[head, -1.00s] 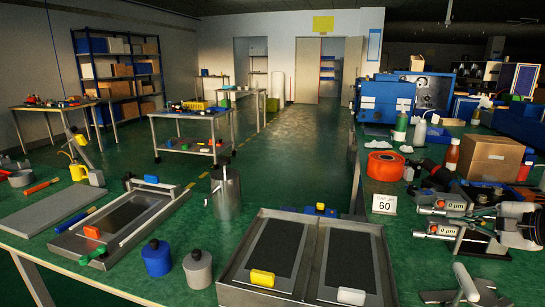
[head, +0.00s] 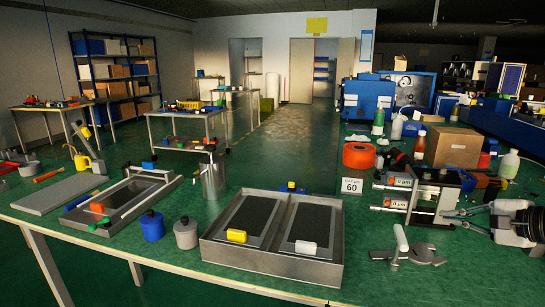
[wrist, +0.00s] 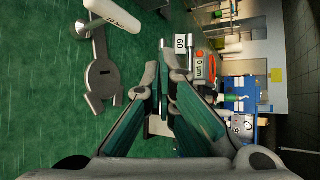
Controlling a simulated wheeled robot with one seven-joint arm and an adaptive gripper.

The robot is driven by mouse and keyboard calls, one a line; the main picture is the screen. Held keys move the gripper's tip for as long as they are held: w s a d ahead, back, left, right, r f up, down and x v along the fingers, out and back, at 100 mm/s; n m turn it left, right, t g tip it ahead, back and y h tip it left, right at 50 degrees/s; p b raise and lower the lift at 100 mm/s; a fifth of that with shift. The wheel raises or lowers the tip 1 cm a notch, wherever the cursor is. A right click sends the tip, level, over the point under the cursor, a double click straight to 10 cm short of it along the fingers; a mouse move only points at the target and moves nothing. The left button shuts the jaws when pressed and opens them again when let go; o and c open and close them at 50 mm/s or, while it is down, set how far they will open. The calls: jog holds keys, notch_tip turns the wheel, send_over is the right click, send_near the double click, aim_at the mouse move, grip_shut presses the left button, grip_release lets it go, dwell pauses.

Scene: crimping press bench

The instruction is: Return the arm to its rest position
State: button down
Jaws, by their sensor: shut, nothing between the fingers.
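My gripper (head: 505,222) is at the right edge of the head view, over the green bench top, with its fingers pointing left. Part of my arm is cut off by the frame edge. In the wrist view my gripper (wrist: 163,85) shows its two green-padded fingers converging, with nothing between them. It appears apart from the grey metal fixture with a handle (head: 405,250), which lies in front of it in the head view. That fixture also shows at the upper left of the wrist view (wrist: 103,75).
A metal device with "0 µm" labels (head: 401,181) stands just left of my gripper. A "60" sign (head: 352,186), orange roll (head: 358,155), cardboard box (head: 452,147) and bottles are behind. A twin-pad metal tray (head: 275,265) is mid-bench. Bare green bench separates tray and fixture.

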jog(key=s+a+n+g+y+b, duration=0.15)
jog(key=s+a+n+g, duration=0.35)
jog(key=a, duration=0.7)
jog(key=s+a+n+g+y+b, duration=0.1)
jog(key=s+a+n+g+b, duration=0.25)
jog(key=s+a, duration=0.6)
jog(key=s+a+f+n+g+h+b, duration=0.2)
jog(key=s+a+f+n+g+h, duration=0.25)
jog(key=s, duration=0.45)
jog(key=s+d+f+n+t+h+b, duration=0.2)
jog(key=s+d+f+n+h+b, duration=0.15)
jog(key=s, duration=0.55)
notch_tip(320, 180, up, 28)
jog(key=t+p, duration=0.3)
jog(key=p, duration=2.5)
jog(key=shift+s+r, duration=0.1)
